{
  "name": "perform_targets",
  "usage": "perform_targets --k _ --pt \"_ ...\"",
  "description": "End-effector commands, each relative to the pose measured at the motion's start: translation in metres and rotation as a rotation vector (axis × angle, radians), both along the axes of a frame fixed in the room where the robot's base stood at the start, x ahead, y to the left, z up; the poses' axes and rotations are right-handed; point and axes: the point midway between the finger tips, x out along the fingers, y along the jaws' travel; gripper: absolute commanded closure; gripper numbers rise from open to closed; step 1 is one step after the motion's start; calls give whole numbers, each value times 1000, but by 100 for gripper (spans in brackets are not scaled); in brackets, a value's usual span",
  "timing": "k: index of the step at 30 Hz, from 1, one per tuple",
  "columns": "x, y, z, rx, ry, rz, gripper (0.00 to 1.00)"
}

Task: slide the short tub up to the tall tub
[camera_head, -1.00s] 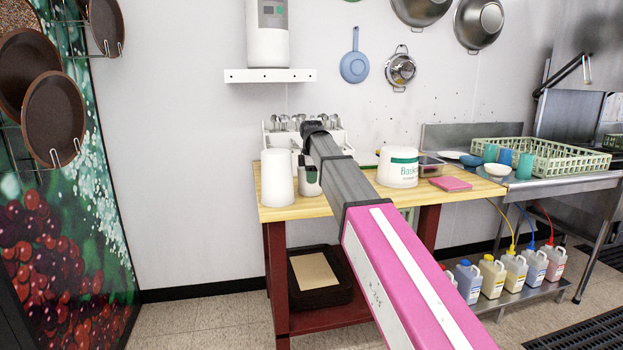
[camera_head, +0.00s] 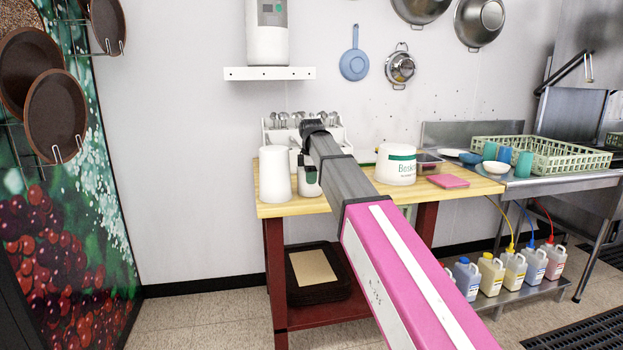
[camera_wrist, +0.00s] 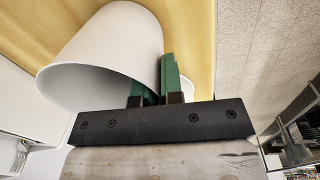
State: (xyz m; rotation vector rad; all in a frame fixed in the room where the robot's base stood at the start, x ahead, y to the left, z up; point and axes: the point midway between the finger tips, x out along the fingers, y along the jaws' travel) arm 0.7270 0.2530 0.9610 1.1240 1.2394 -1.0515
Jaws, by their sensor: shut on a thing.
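My gripper (camera_wrist: 158,88), with green fingers, is shut on the short tub, beside the tall one. I cannot tell whether the tubs touch.
A wide white tub with green lettering (camera_head: 396,168) stands right of my arm, near a pink cloth (camera_head: 447,181). A cutlery rack (camera_head: 343,136) stands behind the tubs. The table's bare front-left corner (camera_head: 272,209) is close to the tall tub.

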Motion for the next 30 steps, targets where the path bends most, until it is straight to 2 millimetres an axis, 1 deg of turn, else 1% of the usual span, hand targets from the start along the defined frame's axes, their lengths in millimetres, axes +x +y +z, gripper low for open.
perform_targets --k 1,2,3,4,13,17,20,30 --pt "0 0 0 0 1 1 100" --pt "0 0 0 0 1 1 83" --pt "0 0 0 0 0 1 70" --pt "0 0 0 0 0 1 63" --pt "0 0 1 0 0 1 63" --pt "0 0 10 1 -1 1 63" --pt "0 0 24 1 -2 1 63" --pt "-4 0 84 1 -1 1 63"
